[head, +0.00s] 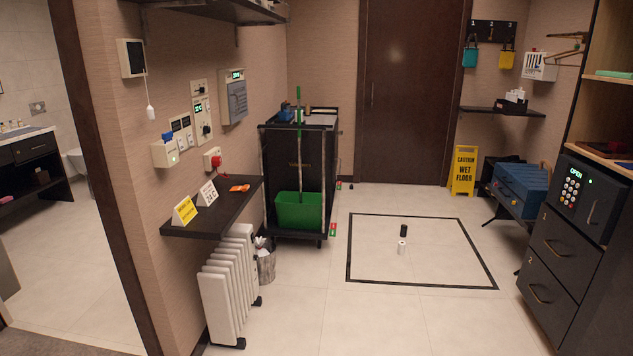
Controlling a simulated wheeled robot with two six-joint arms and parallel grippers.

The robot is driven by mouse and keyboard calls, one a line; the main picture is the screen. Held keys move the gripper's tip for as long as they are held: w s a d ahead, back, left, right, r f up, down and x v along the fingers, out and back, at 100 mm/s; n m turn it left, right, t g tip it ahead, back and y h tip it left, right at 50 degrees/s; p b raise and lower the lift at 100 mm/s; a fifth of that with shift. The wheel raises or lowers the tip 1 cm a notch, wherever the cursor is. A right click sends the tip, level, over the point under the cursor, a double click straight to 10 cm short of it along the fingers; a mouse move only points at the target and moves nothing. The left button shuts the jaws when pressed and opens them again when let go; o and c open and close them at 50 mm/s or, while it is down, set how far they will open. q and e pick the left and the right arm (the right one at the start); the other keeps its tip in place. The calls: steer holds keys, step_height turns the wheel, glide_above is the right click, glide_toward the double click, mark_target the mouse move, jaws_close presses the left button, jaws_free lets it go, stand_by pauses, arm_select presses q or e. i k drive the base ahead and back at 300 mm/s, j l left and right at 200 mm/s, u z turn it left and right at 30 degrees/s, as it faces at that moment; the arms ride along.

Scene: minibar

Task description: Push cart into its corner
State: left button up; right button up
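A black cart (288,163) stands against the left wall in the head view, on small wheels, near the dark door at the back. A green bin (299,210) sits at its near end, with a green-handled pole (298,110) rising from it. Several small items lie on the cart's top. A black square outline (422,286) is marked on the floor to the right of the cart, with the cart outside it. Neither of my grippers shows in this view.
A white radiator (228,285) and a waste basket (266,267) stand before the cart. A yellow wet-floor sign (464,170) is at the back right. The floor's middle is mostly clear.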

mark_target(316, 128)
steer(key=i, duration=1.65)
